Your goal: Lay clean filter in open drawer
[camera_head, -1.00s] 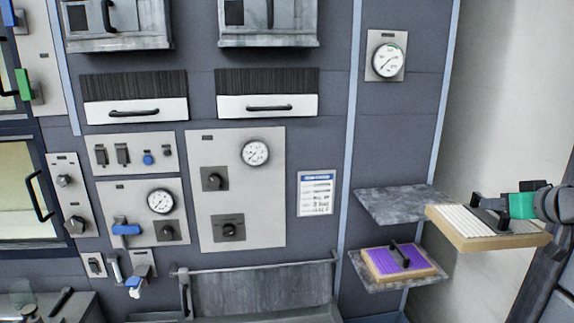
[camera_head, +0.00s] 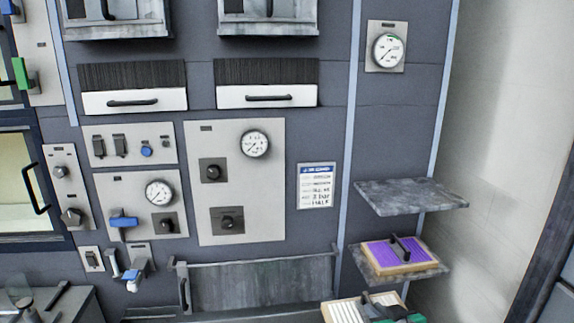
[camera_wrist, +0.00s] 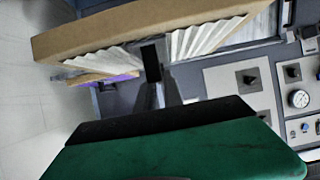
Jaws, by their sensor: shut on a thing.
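The clean filter (camera_head: 345,312), white pleats in a tan frame with a dark handle, is at the bottom edge of the head view, partly cut off. My green-and-black gripper (camera_head: 385,312) is shut on its handle. In the wrist view the filter (camera_wrist: 130,27) spans the top, tilted, with pleats facing my gripper. Two white-fronted drawers with black handles, left (camera_head: 133,101) and right (camera_head: 267,96), show dark, finely striped areas above their fronts. I cannot tell which is open.
A purple filter (camera_head: 387,262) lies on the lower right shelf (camera_head: 420,271); the upper shelf (camera_head: 410,197) is empty. A grey metal panel or trough (camera_head: 262,285) with side arms juts out low in the middle. Knobs and blue levers (camera_head: 124,221) stick out at left.

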